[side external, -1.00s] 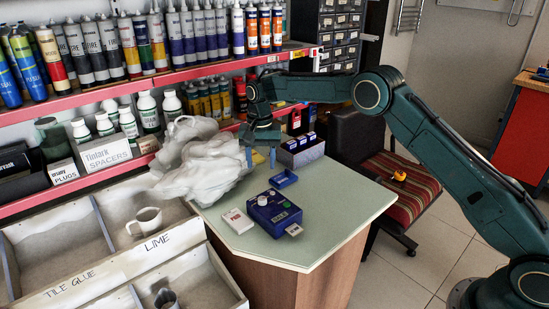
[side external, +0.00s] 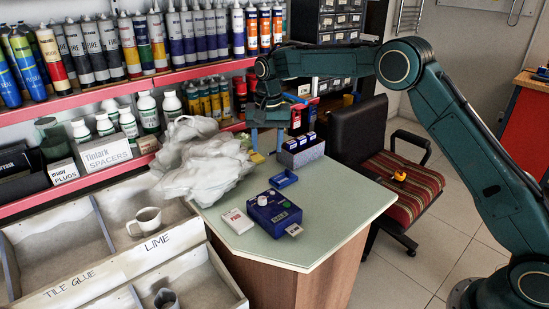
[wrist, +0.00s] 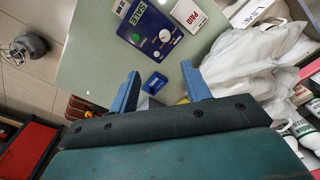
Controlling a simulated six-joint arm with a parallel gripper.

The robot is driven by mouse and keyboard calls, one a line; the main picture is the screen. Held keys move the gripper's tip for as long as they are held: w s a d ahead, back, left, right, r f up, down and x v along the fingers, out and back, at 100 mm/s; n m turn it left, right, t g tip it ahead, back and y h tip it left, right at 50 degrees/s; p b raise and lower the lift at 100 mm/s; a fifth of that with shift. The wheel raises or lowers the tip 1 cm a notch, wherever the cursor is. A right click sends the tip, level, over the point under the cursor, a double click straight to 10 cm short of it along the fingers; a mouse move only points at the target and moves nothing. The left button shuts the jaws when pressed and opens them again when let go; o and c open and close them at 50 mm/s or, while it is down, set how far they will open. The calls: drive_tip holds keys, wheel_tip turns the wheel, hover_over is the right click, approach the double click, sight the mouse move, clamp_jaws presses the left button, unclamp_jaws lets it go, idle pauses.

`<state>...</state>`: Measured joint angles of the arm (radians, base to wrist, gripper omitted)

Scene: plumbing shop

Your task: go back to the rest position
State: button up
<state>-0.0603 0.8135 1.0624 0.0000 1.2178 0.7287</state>
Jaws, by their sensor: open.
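My gripper (side external: 265,142) is open and empty above the back of the pale green counter top (side external: 335,201), between the crumpled white plastic bag (side external: 203,172) and a grey holder with blue-topped items (side external: 302,153). In the wrist view its two blue fingers stand well apart (wrist: 161,84), with nothing held between them. A small blue tray (wrist: 155,83) shows between the fingers, below on the counter. A blue device (side external: 273,212) with a white knob lies nearer the front, with a white card marked PAID (side external: 237,221) beside it.
Red-edged shelves (side external: 150,78) with tubes and bottles stand behind and left of my gripper. Open bins (side external: 125,262) are at the front left, one with a cup (side external: 144,221). A chair with a striped seat (side external: 405,185) stands right of the counter. The counter's right side is clear.

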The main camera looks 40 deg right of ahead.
drive_tip(key=s+d+r+n+t, duration=0.2)
drive_tip(key=s+r+n, duration=0.2)
drive_tip(key=s+r, duration=1.35)
drive_tip(key=s+f+n+t, duration=0.1)
drive_tip(key=s+f, duration=0.1)
drive_tip(key=s, duration=1)
drive_tip(key=s+d+f+n+t, duration=0.1)
drive_tip(key=s+f+n+t, duration=0.1)
drive_tip(key=s, duration=1.1)
drive_tip(key=shift+d+f+n, duration=0.3)
drive_tip(key=shift+f, duration=0.45)
drive_tip(key=shift+w, duration=0.1)
